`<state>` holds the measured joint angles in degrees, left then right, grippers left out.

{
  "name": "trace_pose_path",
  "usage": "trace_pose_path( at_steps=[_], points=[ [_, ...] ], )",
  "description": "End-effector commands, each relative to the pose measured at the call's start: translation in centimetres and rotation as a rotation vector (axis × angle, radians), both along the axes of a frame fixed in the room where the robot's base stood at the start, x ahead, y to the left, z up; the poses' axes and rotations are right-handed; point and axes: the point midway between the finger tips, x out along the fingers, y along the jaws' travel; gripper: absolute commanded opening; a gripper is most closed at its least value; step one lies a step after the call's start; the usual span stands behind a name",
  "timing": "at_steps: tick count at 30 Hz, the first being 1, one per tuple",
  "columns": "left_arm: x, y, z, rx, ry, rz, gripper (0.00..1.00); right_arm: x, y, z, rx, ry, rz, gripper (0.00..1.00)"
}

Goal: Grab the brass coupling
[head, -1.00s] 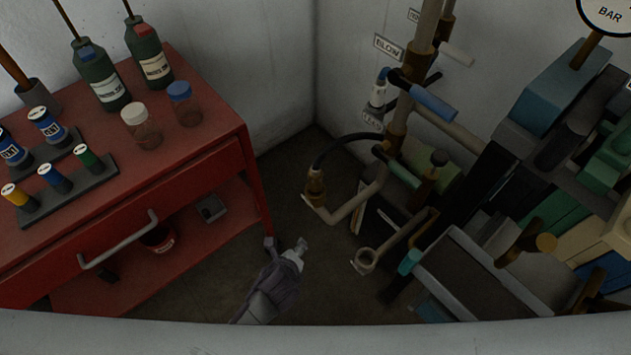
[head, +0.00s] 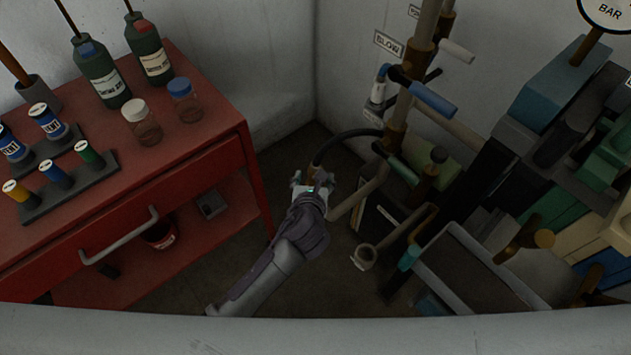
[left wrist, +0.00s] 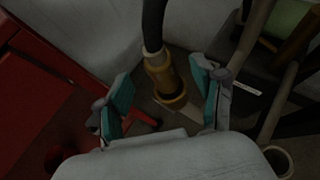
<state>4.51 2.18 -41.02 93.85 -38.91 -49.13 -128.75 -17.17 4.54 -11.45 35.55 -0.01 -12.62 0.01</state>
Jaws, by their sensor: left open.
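The brass coupling (left wrist: 163,78) hangs at the end of a black hose (left wrist: 153,25). In the left wrist view it lies between the two teal-padded fingers of my left gripper (left wrist: 163,88), with a gap on both sides. The left finger is further from it than the right one. In the head view my left gripper (head: 313,182) covers most of the coupling, and the hose (head: 338,143) arcs down behind it. My left gripper is open and empty. My right gripper does not show.
A red cart (head: 205,150) with bottles and jars stands at the left. Vertical brass-and-grey piping (head: 398,125) with a blue-handled valve (head: 432,100) stands right of the gripper. An open pipe ring (head: 365,257) and a grey tray (head: 455,232) lie lower right.

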Motion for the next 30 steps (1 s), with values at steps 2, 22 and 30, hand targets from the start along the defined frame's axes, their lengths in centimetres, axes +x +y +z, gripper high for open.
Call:
trace_pose_path(
  at_steps=[2, 22, 30],
  points=[
    [0.5, 0.0, -0.4, 0.0, 0.001, 0.001, 0.68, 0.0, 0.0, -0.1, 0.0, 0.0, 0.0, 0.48],
    [4.3, -0.3, -2.9, -0.001, 0.001, 0.0, 0.56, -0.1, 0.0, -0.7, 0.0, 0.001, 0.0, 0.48],
    [4.3, -0.3, -2.9, -0.001, 0.001, 0.0, 0.11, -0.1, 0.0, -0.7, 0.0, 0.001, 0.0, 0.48]
  ],
)
